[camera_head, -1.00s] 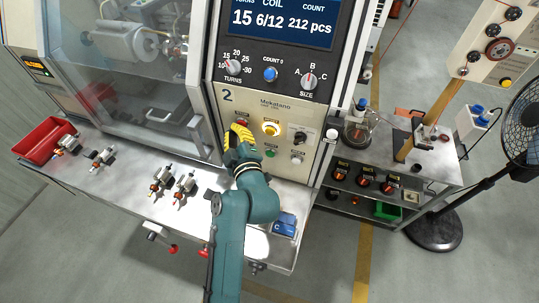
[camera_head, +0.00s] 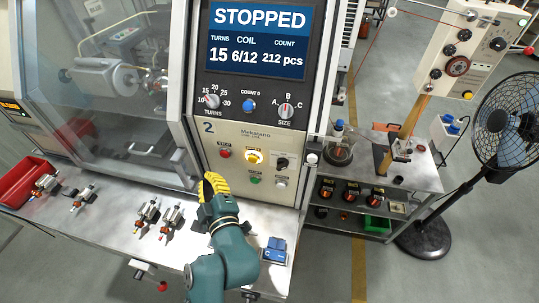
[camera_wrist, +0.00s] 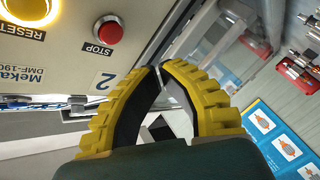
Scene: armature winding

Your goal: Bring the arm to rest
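My gripper (camera_head: 213,181) has yellow ribbed fingers and a teal arm behind it. It is in front of and below the button panel, over the steel worktop (camera_head: 100,218), touching no button that I can see. In the wrist view the gripper (camera_wrist: 160,70) has its fingertips close together with nothing held between them. The red stop button (camera_head: 224,153) and yellow reset button (camera_head: 254,157) are clear of the fingers. The stop button (camera_wrist: 109,33) also shows in the wrist view. The screen (camera_head: 258,40) reads STOPPED, 15 turns, coil 6/12, 212 pcs.
Several armatures (camera_head: 147,212) lie on the worktop left of my gripper. A red bin (camera_head: 22,182) is at its left end. A side cart (camera_head: 410,180) and a fan (camera_head: 505,118) stand at the right.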

